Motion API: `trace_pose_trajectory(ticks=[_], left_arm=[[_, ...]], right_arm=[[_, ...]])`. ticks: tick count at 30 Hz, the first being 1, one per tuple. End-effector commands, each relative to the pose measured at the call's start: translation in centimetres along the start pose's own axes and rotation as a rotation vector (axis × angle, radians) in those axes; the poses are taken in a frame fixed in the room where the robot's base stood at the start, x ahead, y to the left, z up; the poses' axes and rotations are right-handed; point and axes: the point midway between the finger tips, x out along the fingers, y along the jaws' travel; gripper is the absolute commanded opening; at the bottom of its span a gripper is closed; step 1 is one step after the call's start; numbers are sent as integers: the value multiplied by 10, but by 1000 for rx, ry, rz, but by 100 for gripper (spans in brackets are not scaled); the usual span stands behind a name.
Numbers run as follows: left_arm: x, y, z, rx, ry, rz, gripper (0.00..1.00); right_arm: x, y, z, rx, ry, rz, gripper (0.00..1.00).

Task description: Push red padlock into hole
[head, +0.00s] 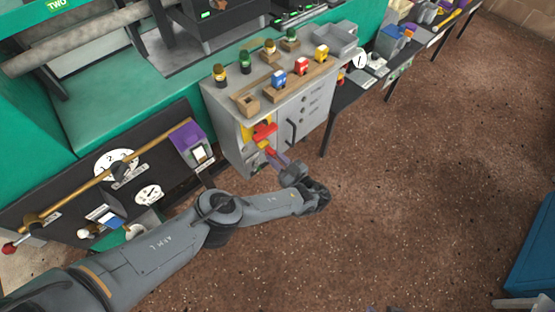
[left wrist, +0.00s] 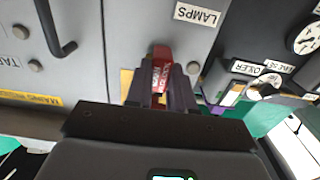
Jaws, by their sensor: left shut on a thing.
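My left gripper (head: 268,150) is at the front of the grey cabinet and shut on the red padlock (head: 264,132). In the left wrist view the red padlock (left wrist: 161,73), with pale lettering on it, sits between the dark fingers of my left gripper (left wrist: 161,92). Its far end is against or very close to the cabinet front, by a yellow patch (head: 247,134); I cannot tell whether it touches. The hole is hidden behind the padlock and the fingers. My right gripper is not in view.
The grey cabinet (head: 230,127) has a dark handle (head: 291,132) right of the padlock. Several coloured pieces stand on its top, including a blue one (head: 279,79) and a red one (head: 301,66). A dark panel with dials (head: 115,162) lies left. The brown floor (head: 420,190) is open.

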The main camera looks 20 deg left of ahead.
Motion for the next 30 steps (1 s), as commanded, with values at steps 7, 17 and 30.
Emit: trace_pose_trajectory(ticks=[7,17,30], left_arm=[[2,0,0,1,0,0,0],[2,0,0,1,0,0,52],[-19,0,0,3,-2,3,52]], right_arm=[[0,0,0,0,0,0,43],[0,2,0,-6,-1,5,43],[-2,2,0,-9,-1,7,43]])
